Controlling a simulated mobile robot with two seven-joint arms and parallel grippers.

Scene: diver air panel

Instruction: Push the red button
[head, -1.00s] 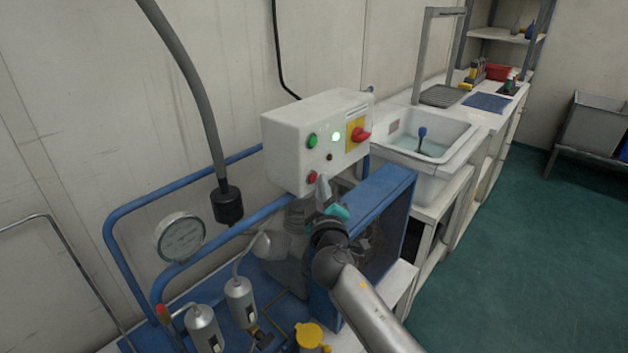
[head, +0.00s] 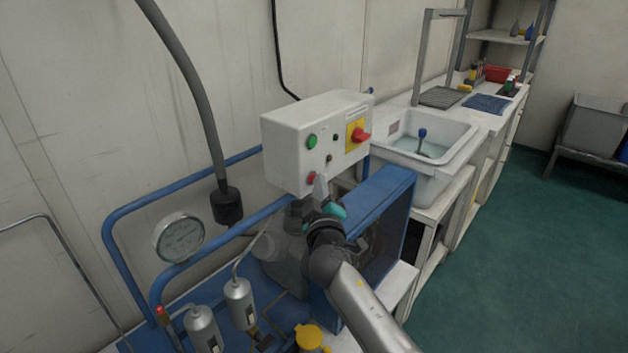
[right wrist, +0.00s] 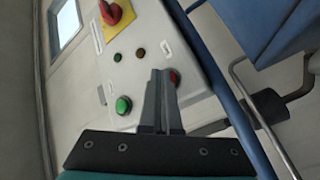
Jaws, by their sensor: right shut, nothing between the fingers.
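The red button (head: 311,177) is low on the front of the white control box (head: 290,150), below the green button (head: 312,141). My right gripper (head: 320,181) is shut and empty, with its fingertips at the red button. In the right wrist view the shut fingers (right wrist: 161,74) partly cover the red button (right wrist: 174,79), and the green button (right wrist: 123,105) is to their left. The fingertips look to be touching the button or very close to it; how far it is pressed is hidden. The round lamp (head: 335,136) beside the green button is dark. My left gripper is out of view.
A red rotary switch on a yellow plate (head: 352,127) is at the box's right. Blue pipes (head: 130,205), a pressure gauge (head: 180,238) and a blue frame (head: 385,195) surround the space below. A sink (head: 450,150) stands behind to the right.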

